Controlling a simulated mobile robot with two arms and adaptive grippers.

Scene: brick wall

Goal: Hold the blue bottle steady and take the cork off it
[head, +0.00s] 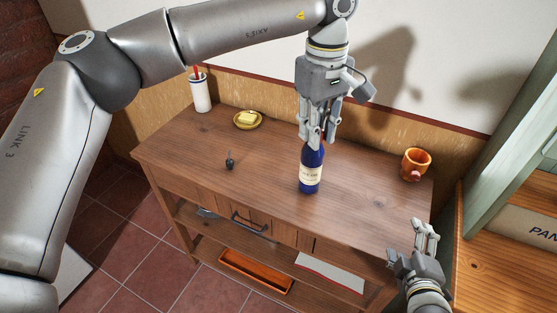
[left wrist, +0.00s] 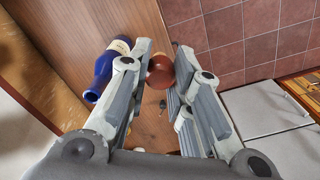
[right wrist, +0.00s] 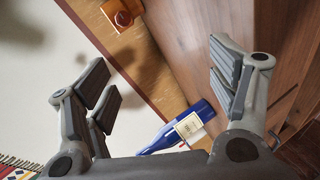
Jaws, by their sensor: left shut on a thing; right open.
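The blue bottle (head: 311,170) with a cream label stands upright on the wooden table (head: 260,160). It also shows in the left wrist view (left wrist: 106,68), left of the fingers, and in the right wrist view (right wrist: 188,127). My left gripper (head: 316,138) points down at the bottle's neck in the head view. In the left wrist view it is shut on a round reddish-brown thing, apparently the cork (left wrist: 160,71), apart from the bottle's blue mouth. The fingers partly hide the neck in the head view. My right gripper (head: 427,234) is open and empty beyond the table's front right, clear of the bottle.
An orange mug (head: 415,165) stands at the table's right end. A yellow dish (head: 248,120), a white container (head: 200,95) and a small dark object (head: 230,162) are on the left. The wall runs behind. The front middle of the tabletop is clear.

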